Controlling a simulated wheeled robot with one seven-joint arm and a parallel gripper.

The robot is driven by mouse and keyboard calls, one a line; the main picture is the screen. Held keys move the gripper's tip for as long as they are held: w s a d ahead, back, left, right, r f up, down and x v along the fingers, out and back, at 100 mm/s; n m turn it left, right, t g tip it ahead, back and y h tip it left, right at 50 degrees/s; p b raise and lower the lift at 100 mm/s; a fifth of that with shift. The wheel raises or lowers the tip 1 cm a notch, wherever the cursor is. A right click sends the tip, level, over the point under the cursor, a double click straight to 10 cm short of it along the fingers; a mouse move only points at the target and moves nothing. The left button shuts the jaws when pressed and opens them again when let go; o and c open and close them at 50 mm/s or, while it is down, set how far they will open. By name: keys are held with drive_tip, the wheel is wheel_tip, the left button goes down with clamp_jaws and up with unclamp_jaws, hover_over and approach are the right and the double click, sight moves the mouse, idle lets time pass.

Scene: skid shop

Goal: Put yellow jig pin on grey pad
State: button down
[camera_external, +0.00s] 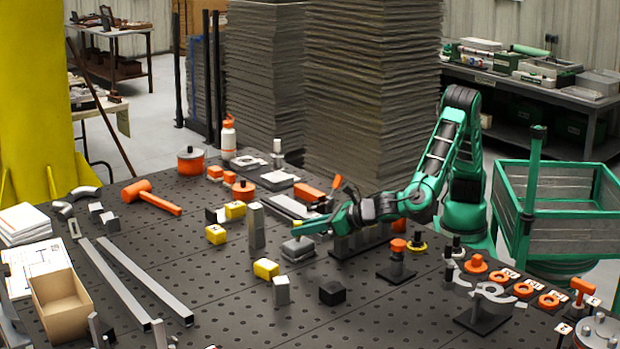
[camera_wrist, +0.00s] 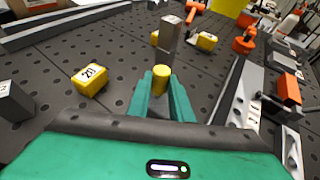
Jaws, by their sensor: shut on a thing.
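My gripper (camera_external: 303,229) is shut on the yellow jig pin (camera_wrist: 160,78), a short cylinder standing between the green fingertips in the wrist view. In the external view the pin is hidden by the fingers. A low grey pad (camera_external: 298,249) lies on the dark perforated table, just below and beside my fingertips in the external view. I cannot tell whether the pin touches it. In the wrist view the pad is not clearly seen.
A tall grey block (camera_external: 257,226) stands left of my gripper, and beyond the pin in the wrist view (camera_wrist: 170,42). Yellow blocks (camera_external: 266,268) (camera_wrist: 90,79), a grey block (camera_external: 281,291) and a black block (camera_external: 332,292) stand nearby. Long metal bars (camera_external: 115,285) lie at left.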

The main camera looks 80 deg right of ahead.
drive_tip(key=c, duration=1.6)
unclamp_jaws()
drive_tip(key=shift+f, duration=0.1)
drive_tip(key=v, duration=1.2)
